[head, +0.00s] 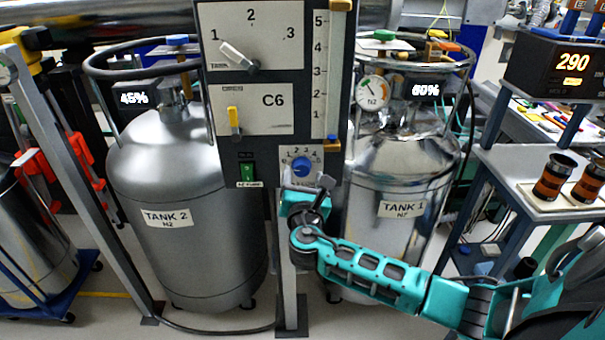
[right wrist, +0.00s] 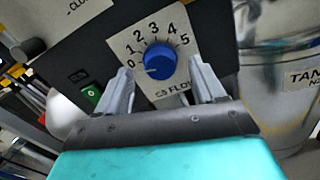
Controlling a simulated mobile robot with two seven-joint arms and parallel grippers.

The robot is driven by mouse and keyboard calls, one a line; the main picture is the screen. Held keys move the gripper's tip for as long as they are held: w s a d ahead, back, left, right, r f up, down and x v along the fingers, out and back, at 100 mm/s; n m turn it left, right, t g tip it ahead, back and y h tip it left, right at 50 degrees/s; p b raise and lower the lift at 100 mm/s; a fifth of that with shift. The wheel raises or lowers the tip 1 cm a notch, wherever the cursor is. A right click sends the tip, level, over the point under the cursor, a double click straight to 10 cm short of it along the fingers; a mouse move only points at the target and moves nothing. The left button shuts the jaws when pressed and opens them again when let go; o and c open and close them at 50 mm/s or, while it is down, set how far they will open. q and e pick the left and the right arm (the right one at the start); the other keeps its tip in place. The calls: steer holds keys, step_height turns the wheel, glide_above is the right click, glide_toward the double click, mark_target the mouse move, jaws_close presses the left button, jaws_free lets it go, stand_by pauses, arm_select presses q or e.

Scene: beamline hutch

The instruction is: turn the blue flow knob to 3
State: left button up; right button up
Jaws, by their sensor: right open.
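The blue flow knob (head: 302,166) sits on a white dial plate numbered 0 to 5, low on the dark panel. It also shows in the right wrist view (right wrist: 160,60), where its small white mark points left, near the 0. My right gripper (head: 306,183) is in front of the panel, just below the knob in the head view. In the right wrist view its two fingers (right wrist: 162,74) are spread, with the knob showing between them; I see no contact. My left gripper is not in view.
Above the knob are a selector switch (head: 238,56), a yellow-handled switch (head: 234,122) and a scale gauge (head: 329,70). A green rocker switch (head: 247,171) is left of the knob. Tank 2 (head: 175,180) and Tank 1 (head: 400,175) flank the panel.

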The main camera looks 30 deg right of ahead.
mark_target(302, 168)
steer(key=shift+x, duration=1.15)
steer(key=c, duration=1.1)
steer(key=shift+o, duration=0.2)
